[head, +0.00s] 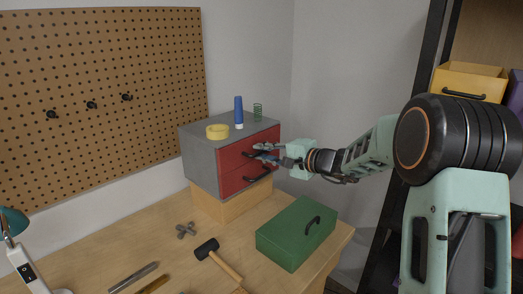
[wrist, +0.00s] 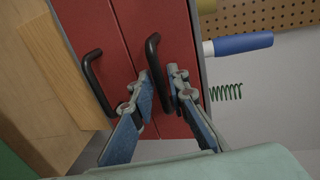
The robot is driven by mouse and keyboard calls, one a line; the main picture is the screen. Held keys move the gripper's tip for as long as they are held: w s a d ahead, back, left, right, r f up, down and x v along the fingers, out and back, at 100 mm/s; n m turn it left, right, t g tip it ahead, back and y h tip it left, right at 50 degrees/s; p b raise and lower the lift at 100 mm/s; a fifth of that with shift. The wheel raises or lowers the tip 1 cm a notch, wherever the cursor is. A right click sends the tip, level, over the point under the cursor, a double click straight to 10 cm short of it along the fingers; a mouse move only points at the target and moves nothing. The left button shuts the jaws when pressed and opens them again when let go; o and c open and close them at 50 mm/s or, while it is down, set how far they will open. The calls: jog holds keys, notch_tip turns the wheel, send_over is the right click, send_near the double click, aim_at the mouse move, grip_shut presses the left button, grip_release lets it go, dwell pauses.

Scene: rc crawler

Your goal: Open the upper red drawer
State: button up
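A grey cabinet (head: 198,160) holds two red drawers with black handles. The upper red drawer (head: 234,155) looks closed, flush with the lower red drawer (head: 232,183). In the wrist view the cabinet is turned sideways, with the upper drawer (wrist: 177,30) on the right and the lower one (wrist: 84,28) on the left. My gripper (wrist: 162,84) is open at the upper drawer's handle (wrist: 153,58), with one finger on each side of it. Whether the fingers touch the handle is unclear. In the head view my gripper (head: 266,152) partly hides that handle.
A yellow tape roll (head: 217,132), a blue-and-white tube (head: 239,112) and a green spring (head: 258,112) stand on the cabinet. The cabinet rests on a wooden block (head: 222,203). A green toolbox (head: 292,235) stands in front on the bench, with a hammer (head: 218,258) nearby.

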jog(key=shift+w+a, duration=0.2)
jog(key=shift+a, duration=0.05)
grip_shut()
jog(key=shift+f, duration=0.1)
